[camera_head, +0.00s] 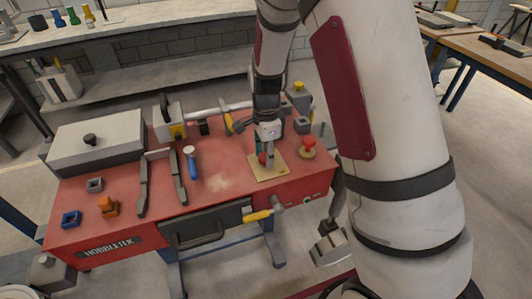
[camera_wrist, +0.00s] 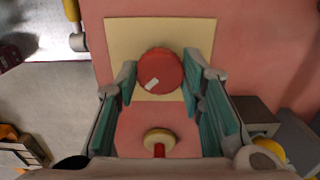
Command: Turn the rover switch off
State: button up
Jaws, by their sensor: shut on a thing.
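The switch has a round red knob (camera_wrist: 160,72) with a small white mark, set on a flat beige plate (camera_head: 272,174). The plate also shows in the wrist view (camera_wrist: 122,42). My gripper (camera_wrist: 161,82) points down over the plate, with one teal-padded finger on each side of the red knob. It is shut on the knob. In the head view my gripper (camera_head: 265,155) hides much of the knob, and only a bit of red shows below the fingers. I cannot tell from the knob which way the switch is set.
A second red knob on a round tan base (camera_head: 307,153) stands close to the right of the plate. A blue-handled tool (camera_head: 193,168), dark bars and a grey box (camera_head: 95,145) lie to the left on the red bench (camera_head: 225,200). A yellow-handled valve (camera_head: 258,215) sticks out in front.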

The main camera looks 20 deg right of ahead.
jog(key=shift+n, duration=0.3)
jog(key=n, duration=0.3)
jog(key=shift+n, duration=0.3)
jog(key=n, duration=0.4)
jog(key=shift+n, duration=0.3)
jog(key=n, duration=0.4)
jog(key=shift+n, duration=2.5)
jog(key=o, duration=1.1)
jog(key=shift+o, duration=0.2)
jog(key=shift+r, duration=0.1)
